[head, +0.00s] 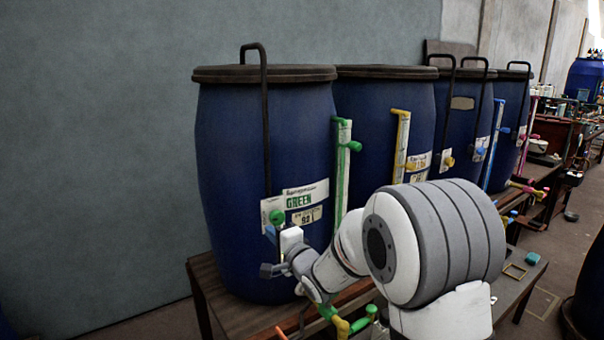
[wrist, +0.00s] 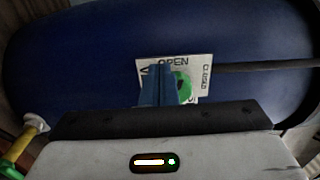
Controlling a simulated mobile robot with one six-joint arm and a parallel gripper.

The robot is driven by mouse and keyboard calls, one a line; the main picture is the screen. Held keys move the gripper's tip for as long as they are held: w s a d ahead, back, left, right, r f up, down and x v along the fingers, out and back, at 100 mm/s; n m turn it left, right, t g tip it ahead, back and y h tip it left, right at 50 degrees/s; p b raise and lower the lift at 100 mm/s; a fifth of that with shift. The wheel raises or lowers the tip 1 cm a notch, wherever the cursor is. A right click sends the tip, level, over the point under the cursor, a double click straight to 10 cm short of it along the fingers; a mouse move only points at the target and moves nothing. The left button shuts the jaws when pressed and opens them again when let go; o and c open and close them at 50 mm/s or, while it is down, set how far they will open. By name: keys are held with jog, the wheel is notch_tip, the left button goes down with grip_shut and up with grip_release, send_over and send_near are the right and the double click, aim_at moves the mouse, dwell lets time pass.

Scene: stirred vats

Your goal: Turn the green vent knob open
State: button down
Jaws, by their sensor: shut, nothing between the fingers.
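The green vent knob (head: 276,217) sits on a white plate low on the front of the nearest blue vat (head: 235,150), left of its GREEN label (head: 300,200). In the wrist view the knob (wrist: 184,88) is partly hidden behind my fingers. Its plate (wrist: 203,68) reads OPEN and CLOSED there; I cannot tell where the knob points. My gripper (head: 270,233) is just in front of and below the knob. Its blue fingers (wrist: 155,84) are shut together with nothing between them, overlapping the knob's left side in the wrist view. I cannot tell whether they touch it.
A dark rod (head: 265,120) runs down the vat's front to the plate. A green-edged gauge with green handles (head: 342,170) stands right of the label. Other vats with yellow (head: 402,140) and blue fittings stand to the right. Green and yellow pipe fittings (head: 340,325) lie below my arm.

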jog(key=v, duration=0.5)
jog(key=shift+s+d+b, duration=0.1)
jog(key=shift+b, duration=0.25)
